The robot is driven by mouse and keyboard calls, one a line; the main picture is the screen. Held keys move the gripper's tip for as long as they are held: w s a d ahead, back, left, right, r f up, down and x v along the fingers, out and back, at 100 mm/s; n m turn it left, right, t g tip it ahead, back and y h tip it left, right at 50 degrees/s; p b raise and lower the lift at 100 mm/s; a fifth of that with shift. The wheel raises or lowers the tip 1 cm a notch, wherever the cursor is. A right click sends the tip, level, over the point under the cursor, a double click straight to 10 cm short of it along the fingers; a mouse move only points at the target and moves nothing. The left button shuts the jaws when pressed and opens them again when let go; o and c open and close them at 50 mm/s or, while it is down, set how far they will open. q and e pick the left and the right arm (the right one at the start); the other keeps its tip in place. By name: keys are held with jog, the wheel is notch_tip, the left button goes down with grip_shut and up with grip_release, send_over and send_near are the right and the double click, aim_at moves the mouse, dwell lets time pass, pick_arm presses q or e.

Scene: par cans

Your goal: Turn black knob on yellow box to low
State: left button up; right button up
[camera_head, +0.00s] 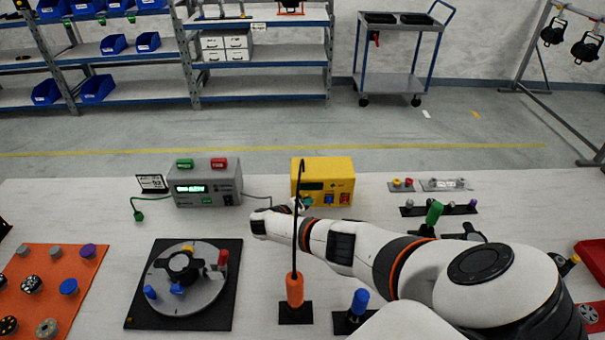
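The yellow box (322,176) stands on the table at the centre, with a dark display and small blue and red parts on its front. My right arm reaches in from the lower right, and its hand end (296,206) is at the lower left of the box's front. The black knob cannot be made out; the hand and a thin black rod cover that part of the front. The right gripper's fingers are too small and hidden to tell open from shut, or whether they touch the box. My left gripper is not in view.
A grey box (205,184) stands left of the yellow box. A black rod with an orange base (295,290) rises in front. A round turntable (186,281) sits left, an orange board (45,290) further left. A green-handled lever (433,214) and blue-topped lever (359,302) stand near my arm.

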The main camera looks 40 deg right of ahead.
jog(key=p+v, duration=0.2)
jog(key=v, duration=1)
jog(key=shift+p, duration=0.3)
